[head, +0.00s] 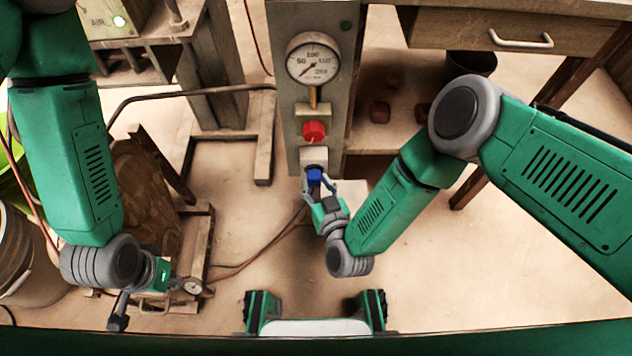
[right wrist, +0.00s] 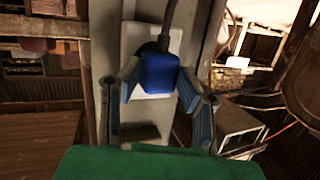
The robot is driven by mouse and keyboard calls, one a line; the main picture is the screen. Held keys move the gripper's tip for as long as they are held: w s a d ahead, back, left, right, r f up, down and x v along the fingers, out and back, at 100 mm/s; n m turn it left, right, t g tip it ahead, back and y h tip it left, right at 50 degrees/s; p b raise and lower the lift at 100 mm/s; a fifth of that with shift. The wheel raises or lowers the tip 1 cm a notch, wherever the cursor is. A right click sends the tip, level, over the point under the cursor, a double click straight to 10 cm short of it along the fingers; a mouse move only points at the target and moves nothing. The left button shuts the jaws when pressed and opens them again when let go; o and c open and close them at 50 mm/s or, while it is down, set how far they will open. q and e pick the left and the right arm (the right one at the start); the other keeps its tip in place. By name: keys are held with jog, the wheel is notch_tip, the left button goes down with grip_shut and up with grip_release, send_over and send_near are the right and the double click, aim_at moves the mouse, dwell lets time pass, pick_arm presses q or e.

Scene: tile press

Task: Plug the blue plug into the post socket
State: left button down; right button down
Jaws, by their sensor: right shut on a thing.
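The blue plug (head: 315,175) sits between the fingers of my right gripper (head: 319,184), at the lower edge of the pale socket plate (head: 313,155) on the grey post (head: 333,110). In the right wrist view the blue plug (right wrist: 159,72) is in front of the pale plate (right wrist: 140,42), with a dark cable rising from it. The right gripper's blue-grey fingers (right wrist: 160,85) flank it, shut on it. The plug's face against the plate is hidden, so I cannot tell whether it is seated. My left gripper (head: 119,314) is low at the left, away from the post; its jaws are unclear.
Above the socket, the post carries a red knob (head: 314,131) and a round pressure gauge (head: 313,61). A wooden bench with a drawer (head: 480,35) stands at the right. A wooden frame with hoses (head: 240,262) lies at left. The floor right of the post is mostly clear.

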jog(key=shift+w, duration=0.4)
dwell(0.4)
jog(key=shift+s, duration=0.4)
dwell(0.6)
dwell(0.7)
jog(key=shift+w, duration=0.45)
dwell(0.4)
jog(key=shift+s+p, duration=0.35)
jog(key=shift+s, duration=0.1)
dwell(0.7)
dwell(0.7)
jog(key=shift+w, duration=0.45)
dwell(0.3)
jog(key=shift+s, duration=0.15)
jog(key=shift+s+p, duration=1.05)
jog(key=shift+s, duration=1.85)
